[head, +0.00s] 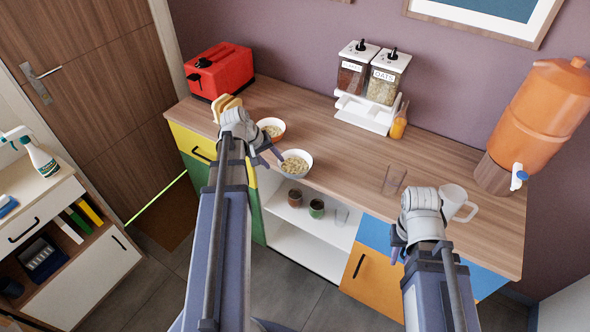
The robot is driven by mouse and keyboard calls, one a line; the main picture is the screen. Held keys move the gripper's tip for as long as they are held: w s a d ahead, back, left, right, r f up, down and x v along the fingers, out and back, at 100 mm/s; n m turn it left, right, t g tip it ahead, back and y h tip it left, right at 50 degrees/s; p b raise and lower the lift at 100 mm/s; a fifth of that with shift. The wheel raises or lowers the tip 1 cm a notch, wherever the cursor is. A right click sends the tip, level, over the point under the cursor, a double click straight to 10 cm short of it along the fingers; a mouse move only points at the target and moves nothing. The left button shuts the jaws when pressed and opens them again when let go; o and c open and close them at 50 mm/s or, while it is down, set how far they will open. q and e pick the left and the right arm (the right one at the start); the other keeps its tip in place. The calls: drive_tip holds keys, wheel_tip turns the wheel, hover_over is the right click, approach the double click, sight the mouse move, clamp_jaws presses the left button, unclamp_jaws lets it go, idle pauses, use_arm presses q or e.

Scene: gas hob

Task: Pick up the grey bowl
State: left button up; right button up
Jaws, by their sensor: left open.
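My right gripper (398,248) is at the counter's front edge, far to the right of the bowl, beside a white mug (453,200). Its fingers are mostly hidden by its wrist.
A cereal dispenser (368,110) and an orange bottle (398,127) stand at the back. A clear glass (393,180) stands right of centre. Counter between is free.

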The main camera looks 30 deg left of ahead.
sight(279, 165)
use_arm(q)
drive_tip(key=b+x, duration=0.1)
drive_tip(key=x, duration=0.1)
drive_tip(key=b+x, duration=0.2)
drive_tip(key=shift+w+d+f, duration=0.1)
drive_tip(key=shift+d+f, duration=0.15)
drive_tip(key=shift+d, duration=0.05)
drive_tip(key=shift+r, duration=0.1)
clamp_jaws()
idle(1.0)
